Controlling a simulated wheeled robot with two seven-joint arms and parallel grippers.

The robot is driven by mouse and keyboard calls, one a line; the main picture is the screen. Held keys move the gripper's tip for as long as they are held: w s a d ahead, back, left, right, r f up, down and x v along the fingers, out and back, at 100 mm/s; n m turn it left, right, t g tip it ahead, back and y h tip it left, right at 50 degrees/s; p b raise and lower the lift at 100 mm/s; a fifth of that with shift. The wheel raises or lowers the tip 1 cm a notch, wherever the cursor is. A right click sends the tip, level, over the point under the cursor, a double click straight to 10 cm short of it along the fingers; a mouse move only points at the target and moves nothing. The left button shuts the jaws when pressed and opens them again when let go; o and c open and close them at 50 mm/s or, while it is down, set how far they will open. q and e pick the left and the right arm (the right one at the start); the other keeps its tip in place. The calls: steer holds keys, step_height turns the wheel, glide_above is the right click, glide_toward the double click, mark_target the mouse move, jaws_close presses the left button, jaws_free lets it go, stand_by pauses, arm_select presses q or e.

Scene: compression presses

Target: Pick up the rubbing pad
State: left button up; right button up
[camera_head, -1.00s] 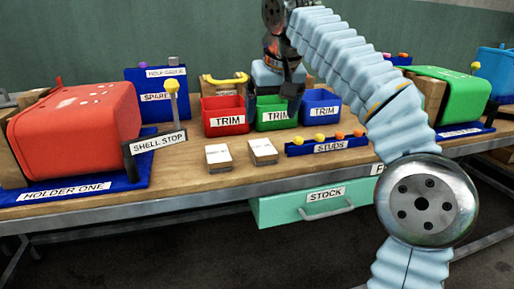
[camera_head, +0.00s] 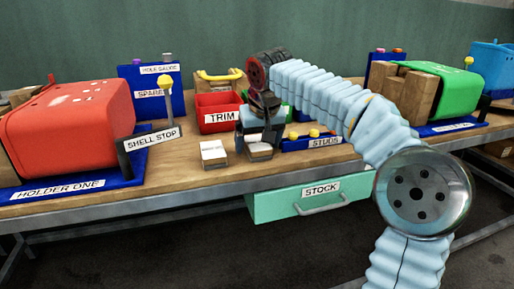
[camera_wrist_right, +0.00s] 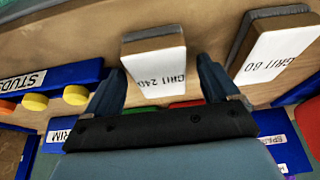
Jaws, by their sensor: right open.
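Two rubbing pads with white labelled tops and grey undersides lie side by side near the bench's front edge. The GRIT 240 pad (camera_wrist_right: 155,62) is the right one in the head view (camera_head: 260,156), partly hidden there by my gripper. The GRIT 60 pad (camera_wrist_right: 280,48) is the left one in the head view (camera_head: 214,153). My right gripper (camera_wrist_right: 160,68) is open, pointing down, with its fingers on either side of the GRIT 240 pad in the wrist view. I cannot tell whether they touch it. My left gripper is not in view.
The blue studs rack (camera_head: 300,144) is close on the right. The shell stop (camera_head: 152,138) and red press (camera_head: 70,128) are left. The stock drawer (camera_head: 280,207) sits below.

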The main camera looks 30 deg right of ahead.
steer(key=c, duration=1.2)
steer(key=shift+o, duration=0.2)
